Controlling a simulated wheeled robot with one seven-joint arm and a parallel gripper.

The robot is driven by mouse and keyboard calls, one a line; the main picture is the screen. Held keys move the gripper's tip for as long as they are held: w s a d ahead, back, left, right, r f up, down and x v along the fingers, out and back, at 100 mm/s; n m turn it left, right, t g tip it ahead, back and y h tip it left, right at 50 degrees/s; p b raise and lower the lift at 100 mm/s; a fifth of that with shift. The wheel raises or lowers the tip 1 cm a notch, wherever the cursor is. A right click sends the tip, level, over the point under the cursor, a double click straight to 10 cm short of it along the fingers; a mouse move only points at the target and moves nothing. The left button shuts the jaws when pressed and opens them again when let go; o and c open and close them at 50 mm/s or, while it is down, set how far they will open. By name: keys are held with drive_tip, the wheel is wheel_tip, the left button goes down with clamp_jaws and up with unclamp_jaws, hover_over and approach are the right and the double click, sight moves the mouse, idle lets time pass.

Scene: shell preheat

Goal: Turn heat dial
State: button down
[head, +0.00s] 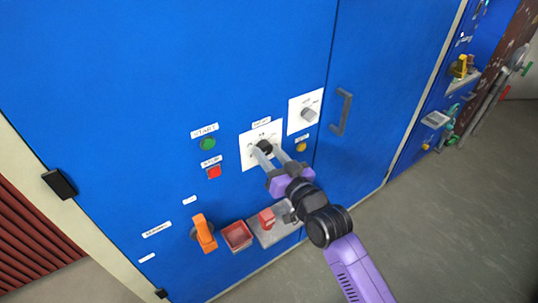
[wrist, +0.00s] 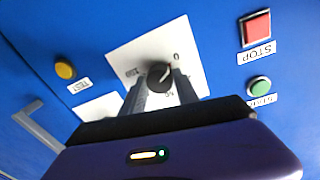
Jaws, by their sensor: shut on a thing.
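The heat dial is a black round knob (head: 264,146) on a white square plate (head: 248,160) on the blue cabinet door. The wrist view shows the knob (wrist: 160,74) close up, with scale marks around it that seem to read 0, 50 and 100. A pale pointer line on the knob points to the upper right of that view, toward the 0 side. My gripper (head: 266,151) reaches the dial from the lower right. In the wrist view its two grey fingers (wrist: 160,85) stand on either side of the knob, shut on it. The fingers hide part of the plate.
A second white plate with a grey knob (head: 308,113) is up and right. A green button (head: 208,144), red stop button (head: 214,172) and yellow test button (head: 301,147) are nearby. An orange handle (head: 204,232) and red box (head: 237,235) are below. A door handle (head: 342,110) sticks out right.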

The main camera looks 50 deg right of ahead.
drive_tip(key=shift+f, duration=0.15)
drive_tip(key=c, duration=0.9)
unclamp_jaws()
drive_tip(key=shift+s, duration=0.1)
drive_tip(key=shift+b+v, duration=0.35)
drive_tip(key=shift+v, duration=3.5)
